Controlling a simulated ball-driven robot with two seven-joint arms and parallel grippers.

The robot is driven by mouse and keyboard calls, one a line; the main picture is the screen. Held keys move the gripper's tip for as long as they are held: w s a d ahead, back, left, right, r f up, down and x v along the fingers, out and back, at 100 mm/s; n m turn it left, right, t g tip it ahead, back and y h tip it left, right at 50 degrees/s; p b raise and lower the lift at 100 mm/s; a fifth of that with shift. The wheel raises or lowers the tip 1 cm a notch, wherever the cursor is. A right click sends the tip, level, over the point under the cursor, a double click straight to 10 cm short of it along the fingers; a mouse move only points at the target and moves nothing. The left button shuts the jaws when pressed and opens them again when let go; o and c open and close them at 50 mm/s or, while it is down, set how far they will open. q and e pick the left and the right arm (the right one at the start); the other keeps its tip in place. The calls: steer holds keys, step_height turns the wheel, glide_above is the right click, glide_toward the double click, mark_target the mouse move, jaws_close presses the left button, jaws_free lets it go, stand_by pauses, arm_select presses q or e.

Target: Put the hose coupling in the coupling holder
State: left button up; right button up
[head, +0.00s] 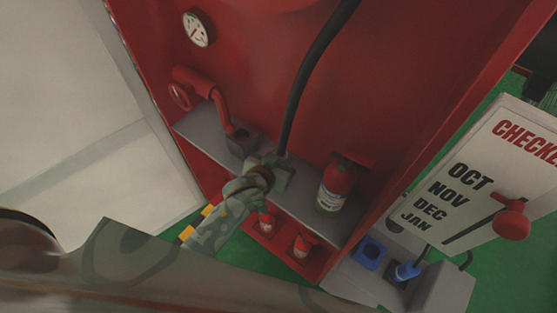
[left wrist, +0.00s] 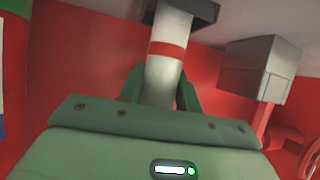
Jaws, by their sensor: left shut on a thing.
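My left gripper (head: 275,175) is over the grey shelf inside the red cabinet, shut on the hose coupling. In the left wrist view the coupling (left wrist: 162,80) is a pale cylinder with a red band between the green fingers. A dark square piece shows at its far end. In the head view a black hose (head: 312,62) runs down to the gripper, and the gripper mostly hides the coupling. My right gripper is not in view.
A red pipe and valve wheel (head: 180,96) meet the grey block. A fire extinguisher (head: 335,190) stands right of the gripper on the grey shelf (head: 312,208). A sign (head: 490,165) and blue parts (head: 369,252) are at the right.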

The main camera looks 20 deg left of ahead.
arm_select(q)
steer(key=shift+d+r, duration=0.15)
steer(key=shift+r, duration=0.05)
steer(key=o, duration=0.8)
steer(key=shift+s+f, duration=0.1)
steer(key=shift+f, duration=0.15)
steer(key=shift+c, duration=0.2)
steer(key=o, duration=0.4)
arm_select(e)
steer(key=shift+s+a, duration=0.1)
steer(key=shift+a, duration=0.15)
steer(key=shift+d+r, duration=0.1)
arm_select(q)
steer(key=shift+r, duration=0.25)
steer(key=p+v, duration=0.3)
steer(key=v, duration=0.9)
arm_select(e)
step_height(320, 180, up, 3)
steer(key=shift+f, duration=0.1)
arm_select(q)
steer(key=shift+f, duration=0.15)
